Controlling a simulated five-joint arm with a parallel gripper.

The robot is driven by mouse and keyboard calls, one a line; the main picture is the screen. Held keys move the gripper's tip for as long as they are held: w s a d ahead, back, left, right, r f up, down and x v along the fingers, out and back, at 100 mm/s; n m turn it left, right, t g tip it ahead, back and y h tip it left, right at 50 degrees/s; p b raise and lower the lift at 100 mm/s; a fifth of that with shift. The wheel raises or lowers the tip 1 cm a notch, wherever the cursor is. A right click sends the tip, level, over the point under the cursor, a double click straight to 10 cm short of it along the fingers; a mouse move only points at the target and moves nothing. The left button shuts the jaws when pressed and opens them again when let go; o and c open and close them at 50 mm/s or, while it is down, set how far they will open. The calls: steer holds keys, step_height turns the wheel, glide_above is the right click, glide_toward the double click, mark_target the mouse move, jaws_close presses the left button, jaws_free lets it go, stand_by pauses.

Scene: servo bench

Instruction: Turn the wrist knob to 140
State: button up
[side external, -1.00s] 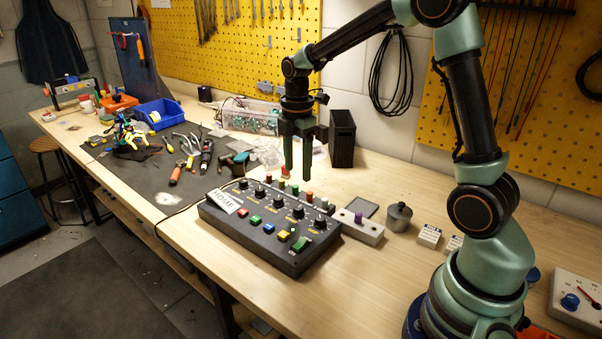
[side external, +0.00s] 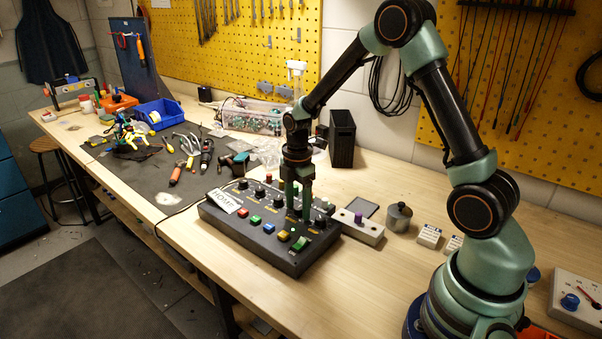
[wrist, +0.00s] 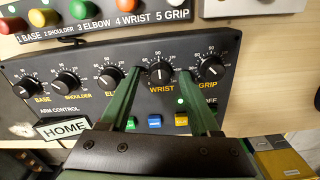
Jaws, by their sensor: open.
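The black control panel (side external: 262,244) lies on the bench with a row of black knobs. In the wrist view the wrist knob (wrist: 160,73) sits above its WRIST label, fourth from the left; its white pointer line looks about straight up, near 90. My gripper (side external: 298,216) is down at the panel, fingers pointing down. In the wrist view its open green fingers (wrist: 161,76) stand on either side of the wrist knob, with gaps visible on both sides. The elbow knob (wrist: 110,78) is just left of the left finger, the grip knob (wrist: 211,67) just right of the right finger.
Coloured push buttons line the panel's front, such as a blue one (wrist: 154,121), near a HOME card (side external: 224,201). A strip with coloured buttons (wrist: 77,9) lies behind the knobs. A grey block (side external: 369,231) and a metal pot (side external: 398,218) stand to the right.

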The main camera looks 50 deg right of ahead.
jaws_close()
steer(key=shift+m, duration=0.5)
steer(key=m, duration=0.6)
steer(key=shift+m, duration=0.3)
steer(key=m, duration=0.3)
steer(key=shift+w+m, duration=0.1)
steer(key=shift+m, duration=0.2)
steer(key=shift+d+r+m, duration=0.1)
steer(key=shift+m, duration=1.7)
